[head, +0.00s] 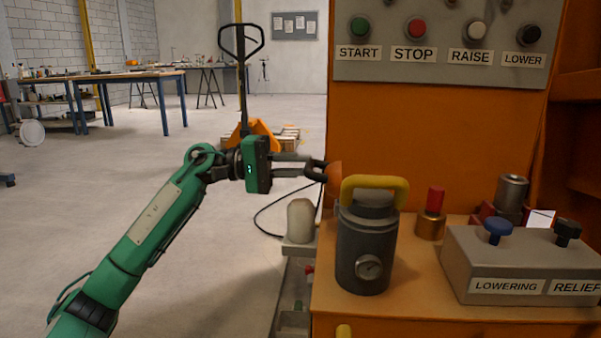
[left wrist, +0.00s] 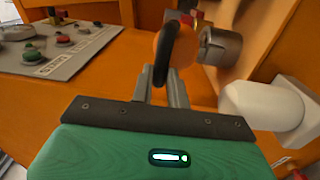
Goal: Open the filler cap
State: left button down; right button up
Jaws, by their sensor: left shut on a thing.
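What looks like the filler cap is a rounded orange piece (head: 334,177) with a black loop handle (head: 317,172), at the left edge of the orange machine. In the left wrist view the black loop (left wrist: 172,48) stands upright between the finger ends, with the orange piece behind it. My left gripper (head: 311,168) is shut on the loop, coming from the left. A grey cylinder (left wrist: 221,46) lies close beside the orange piece in the wrist view; I cannot tell whether they touch. My right gripper is not in view.
A dark canister (head: 366,248) with a yellow handle and gauge stands just right of the cap. A white rounded post (head: 301,220) stands below the gripper. A grey LOWERING and RELIEF box (head: 520,265) and a button panel (head: 440,72) are to the right. Open floor lies left.

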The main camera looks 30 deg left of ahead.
pick_arm(q)
jog(key=shift+d+f, duration=0.1)
jog(key=shift+f, duration=0.55)
jog(key=c, duration=1.8)
grip_release()
jog(key=o, duration=0.4)
jog(key=shift+w+d, duration=0.15)
jog(key=shift+o, duration=0.2)
jog(key=shift+r, duration=0.1)
